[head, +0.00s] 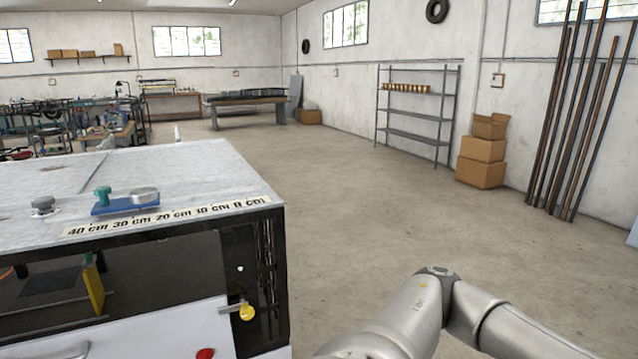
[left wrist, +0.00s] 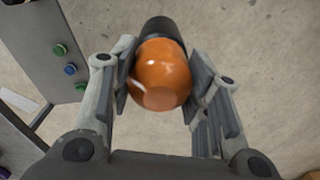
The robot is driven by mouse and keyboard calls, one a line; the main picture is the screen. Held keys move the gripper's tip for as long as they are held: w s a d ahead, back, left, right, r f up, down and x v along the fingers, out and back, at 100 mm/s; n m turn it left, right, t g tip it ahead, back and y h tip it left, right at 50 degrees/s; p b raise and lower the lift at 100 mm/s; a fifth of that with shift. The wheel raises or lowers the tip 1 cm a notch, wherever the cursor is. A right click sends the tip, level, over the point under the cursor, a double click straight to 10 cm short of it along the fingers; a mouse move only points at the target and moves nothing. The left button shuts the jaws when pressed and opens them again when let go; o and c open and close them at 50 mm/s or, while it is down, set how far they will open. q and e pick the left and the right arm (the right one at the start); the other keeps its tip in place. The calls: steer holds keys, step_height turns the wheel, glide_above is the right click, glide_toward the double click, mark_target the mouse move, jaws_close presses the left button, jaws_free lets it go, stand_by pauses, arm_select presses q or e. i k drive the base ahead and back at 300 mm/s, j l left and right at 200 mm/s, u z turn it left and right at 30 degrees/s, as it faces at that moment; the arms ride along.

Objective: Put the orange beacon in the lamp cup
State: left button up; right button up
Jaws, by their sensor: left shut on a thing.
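The orange beacon (left wrist: 162,75) shows in the left wrist view, a glossy orange dome with a black base (left wrist: 163,30) pointing to the top of the picture. My left gripper (left wrist: 165,85) is shut on it, one finger pad on each side, with floor behind. In the head view neither the beacon nor my left gripper shows. One of my arms shows at the lower right there, but its gripper is out of frame. I cannot make out a lamp cup in either view.
A machine with a light top (head: 190,165) and a centimetre scale (head: 165,215) stands at the left. A blue plate (head: 125,206) lies on top. A panel (left wrist: 48,50) with coloured buttons is at the upper left in the wrist view. The floor (head: 400,230) to the right is clear.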

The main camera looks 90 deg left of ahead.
mark_target(145, 197)
steer(key=u, duration=1.8)
steer(key=j+u, duration=0.25)
steer(key=u, duration=0.2)
steer(key=i+j+u, duration=0.15)
steer(key=u, duration=0.3)
steer(key=i+j+u, duration=0.15)
steer(key=j+u, duration=0.15)
steer(key=u, duration=0.2)
